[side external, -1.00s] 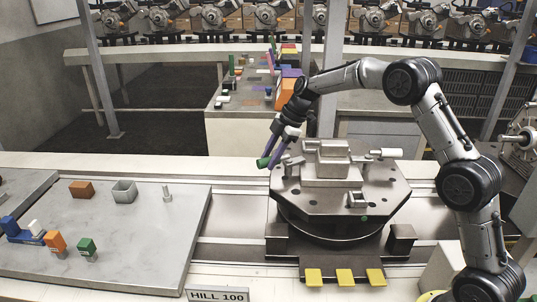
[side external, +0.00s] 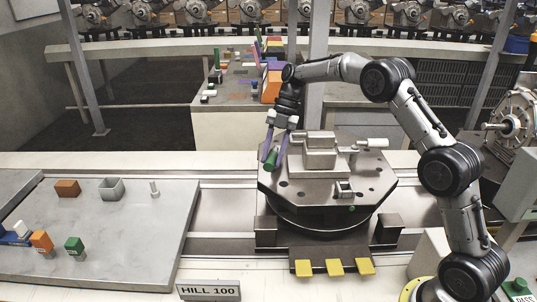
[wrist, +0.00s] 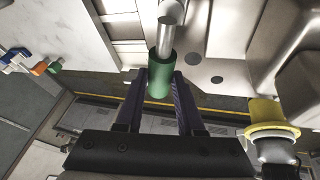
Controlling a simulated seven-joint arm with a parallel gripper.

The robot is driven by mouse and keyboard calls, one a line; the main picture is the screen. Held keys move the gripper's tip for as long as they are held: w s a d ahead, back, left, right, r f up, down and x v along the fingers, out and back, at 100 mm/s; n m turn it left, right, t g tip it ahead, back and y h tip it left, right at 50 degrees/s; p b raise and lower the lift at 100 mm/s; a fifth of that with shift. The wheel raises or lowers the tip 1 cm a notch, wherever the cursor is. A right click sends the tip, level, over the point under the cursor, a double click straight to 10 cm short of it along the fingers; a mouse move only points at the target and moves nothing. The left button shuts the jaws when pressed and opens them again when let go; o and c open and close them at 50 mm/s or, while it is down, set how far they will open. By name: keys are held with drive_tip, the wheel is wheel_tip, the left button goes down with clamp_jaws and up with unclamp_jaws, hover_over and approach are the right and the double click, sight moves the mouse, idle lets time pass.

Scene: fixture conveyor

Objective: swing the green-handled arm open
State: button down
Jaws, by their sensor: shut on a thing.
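The green handle (side external: 271,159) is at the left side of the dark fixture plate (side external: 290,202), by the plate's left edge. In the wrist view the green handle (wrist: 159,80) is a cylinder on the end of a round metal rod (wrist: 165,38). My gripper (side external: 274,155) is shut on the green handle, with one purple finger on each side of it. The wrist view shows my gripper (wrist: 161,90) with the handle between its fingertips. The rod's pivot is out of the wrist view and hidden in the side view.
A grey block (side external: 320,152) stands on the plate, right of the handle, with a white-ended lever (side external: 376,143) beyond. A small bracket (side external: 344,189) is in front. A grey table (side external: 105,225) with loose parts lies left. Yellow pads (side external: 334,267) are in front.

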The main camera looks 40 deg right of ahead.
drive_tip(key=shift+s+d+n, duration=0.15)
drive_tip(key=shift+d+n, duration=0.05)
drive_tip(key=shift+n, duration=0.2)
drive_tip(key=shift+s, duration=0.1)
drive_tip(key=c, duration=0.5)
unclamp_jaws()
drive_tip(key=shift+r, duration=0.1)
drive_tip(key=shift+w+v, duration=0.15)
drive_tip(key=shift+v, duration=3.25)
drive_tip(key=shift+w+v, duration=0.1)
drive_tip(key=shift+v, duration=3.3)
